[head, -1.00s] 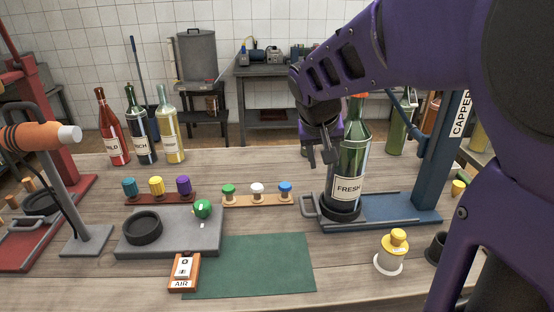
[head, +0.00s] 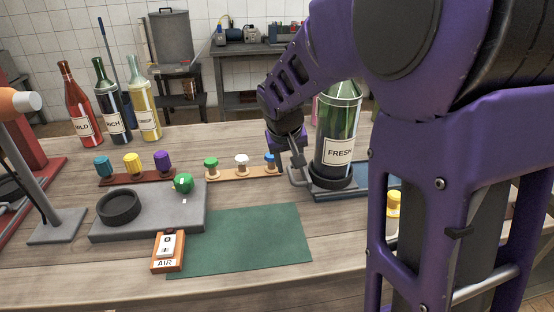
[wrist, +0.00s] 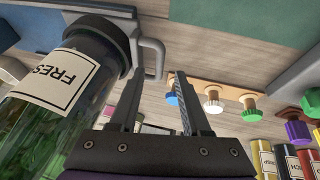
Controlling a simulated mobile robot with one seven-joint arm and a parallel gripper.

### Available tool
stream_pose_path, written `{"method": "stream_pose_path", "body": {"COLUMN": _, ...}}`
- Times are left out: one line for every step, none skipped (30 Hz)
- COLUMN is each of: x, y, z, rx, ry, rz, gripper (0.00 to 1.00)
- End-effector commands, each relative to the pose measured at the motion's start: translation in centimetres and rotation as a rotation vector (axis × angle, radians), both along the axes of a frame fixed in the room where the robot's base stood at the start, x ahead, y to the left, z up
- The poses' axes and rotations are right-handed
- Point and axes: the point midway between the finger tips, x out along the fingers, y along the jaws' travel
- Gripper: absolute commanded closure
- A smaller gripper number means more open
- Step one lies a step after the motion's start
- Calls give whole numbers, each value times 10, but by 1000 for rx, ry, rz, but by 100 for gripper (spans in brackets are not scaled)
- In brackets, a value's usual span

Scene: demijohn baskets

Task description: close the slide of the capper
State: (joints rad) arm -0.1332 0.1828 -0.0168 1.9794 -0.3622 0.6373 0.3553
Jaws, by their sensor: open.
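The capper's blue base (head: 380,180) is partly hidden behind my arm; its column is hidden. The slide sticks out at the base's left end, with a grey loop handle (head: 293,180). The green bottle marked FRESH (head: 339,125) stands upright in the black ring of the slide. My gripper (head: 290,165) is open, pointing down at the handle, left of the bottle. In the wrist view the open fingers (wrist: 160,77) have the handle (wrist: 158,55) between or just beyond their tips; contact cannot be told. The bottle (wrist: 62,95) is close beside the left finger there.
A rack with green, white and blue stoppers (head: 245,174) lies left of the handle. A grey plate with a black ring (head: 150,210), an AIR box (head: 168,252) and a green mat (head: 245,240) are in front. Three bottles stand at the back left.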

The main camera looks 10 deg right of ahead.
Motion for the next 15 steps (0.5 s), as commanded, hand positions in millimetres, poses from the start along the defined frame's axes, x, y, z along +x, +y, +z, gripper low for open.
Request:
{"method": "stream_pose_path", "body": {"x": 4, "y": -2, "z": -15, "rx": -1, "ry": 2, "rz": -2, "gripper": 53}}
{"method": "stream_pose_path", "body": {"x": 6, "y": -3, "z": -19, "rx": -1, "ry": 2, "rz": -2, "gripper": 53}}
{"method": "stream_pose_path", "body": {"x": 8, "y": -5, "z": -25, "rx": -1, "ry": 2, "rz": -2, "gripper": 53}}
{"method": "stream_pose_path", "body": {"x": 10, "y": -5, "z": -29, "rx": -1, "ry": 2, "rz": -2, "gripper": 53}}
{"method": "stream_pose_path", "body": {"x": 11, "y": -6, "z": -32, "rx": -1, "ry": 2, "rz": -2, "gripper": 53}}
{"method": "stream_pose_path", "body": {"x": 13, "y": -7, "z": -35, "rx": -1, "ry": 1, "rz": -1, "gripper": 53}}
{"method": "stream_pose_path", "body": {"x": 15, "y": -7, "z": -37, "rx": -1, "ry": 0, "rz": -1, "gripper": 53}}
{"method": "stream_pose_path", "body": {"x": 16, "y": -8, "z": -39, "rx": -1, "ry": 0, "rz": 0, "gripper": 53}}
{"method": "stream_pose_path", "body": {"x": 17, "y": -8, "z": -41, "rx": 0, "ry": 0, "rz": 0, "gripper": 53}}
{"method": "stream_pose_path", "body": {"x": 18, "y": -8, "z": -43, "rx": 0, "ry": 0, "rz": 0, "gripper": 53}}
{"method": "stream_pose_path", "body": {"x": 18, "y": -8, "z": -43, "rx": 0, "ry": 0, "rz": 0, "gripper": 53}}
{"method": "stream_pose_path", "body": {"x": 19, "y": -8, "z": -44, "rx": 0, "ry": -1, "rz": 0, "gripper": 53}}
{"method": "stream_pose_path", "body": {"x": 19, "y": -9, "z": -44, "rx": 0, "ry": -1, "rz": 0, "gripper": 53}}
{"method": "stream_pose_path", "body": {"x": 19, "y": -9, "z": -44, "rx": 0, "ry": -1, "rz": 0, "gripper": 53}}
{"method": "stream_pose_path", "body": {"x": 19, "y": -9, "z": -44, "rx": 0, "ry": -1, "rz": 0, "gripper": 53}}
